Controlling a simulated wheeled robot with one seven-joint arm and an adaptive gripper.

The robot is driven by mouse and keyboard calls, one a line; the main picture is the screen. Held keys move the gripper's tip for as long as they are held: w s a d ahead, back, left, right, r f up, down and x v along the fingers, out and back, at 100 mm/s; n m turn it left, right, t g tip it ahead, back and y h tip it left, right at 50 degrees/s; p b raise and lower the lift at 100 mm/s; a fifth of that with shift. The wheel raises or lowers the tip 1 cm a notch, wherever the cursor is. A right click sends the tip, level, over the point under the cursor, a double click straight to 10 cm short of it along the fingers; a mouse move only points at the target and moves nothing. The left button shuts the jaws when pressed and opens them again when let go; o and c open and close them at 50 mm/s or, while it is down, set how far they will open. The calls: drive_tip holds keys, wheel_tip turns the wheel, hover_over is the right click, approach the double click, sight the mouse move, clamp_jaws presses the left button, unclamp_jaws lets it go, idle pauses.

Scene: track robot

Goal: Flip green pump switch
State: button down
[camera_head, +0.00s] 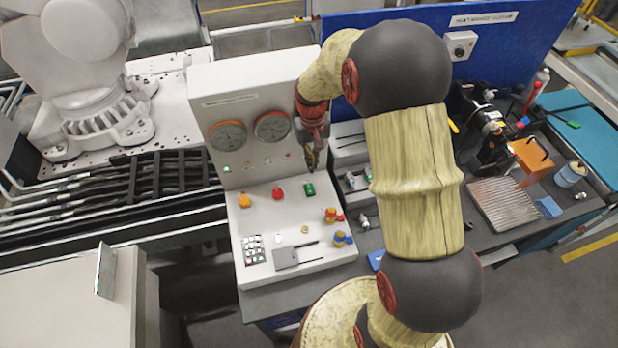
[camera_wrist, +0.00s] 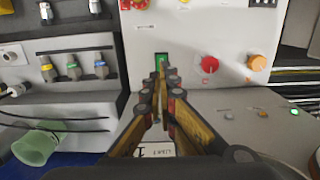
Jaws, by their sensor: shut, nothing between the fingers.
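The green pump switch (camera_head: 309,189) is a small green block on the sloped face of the white control panel (camera_head: 284,211), to the right of a red knob. In the wrist view the green switch (camera_wrist: 161,60) shows just past my fingertips. My gripper (camera_head: 312,160) is shut and empty, pointing down at the panel close above the switch. In the wrist view the fingertips (camera_wrist: 160,66) line up with the switch and cover its lower part. I cannot tell whether they touch it.
Beside the switch are a red knob (camera_head: 278,193) and an orange knob (camera_head: 244,200). Red-and-yellow (camera_head: 332,215) and blue-and-yellow (camera_head: 342,238) knobs sit nearer the panel's right edge. Two gauges (camera_head: 227,135) are on the upright back. A keypad (camera_head: 254,249) is at the front left.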

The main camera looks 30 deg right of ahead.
approach(312, 197)
wheel_tip(312, 197, down, 5)
drive_tip(key=shift+w+f+p, duration=0.15)
drive_tip(key=shift+f+p, duration=0.1)
drive_tip(key=shift+p, duration=0.1)
idle(0.6)
drive_tip(key=shift+f+b, duration=0.5)
drive_tip(key=shift+s, duration=0.35)
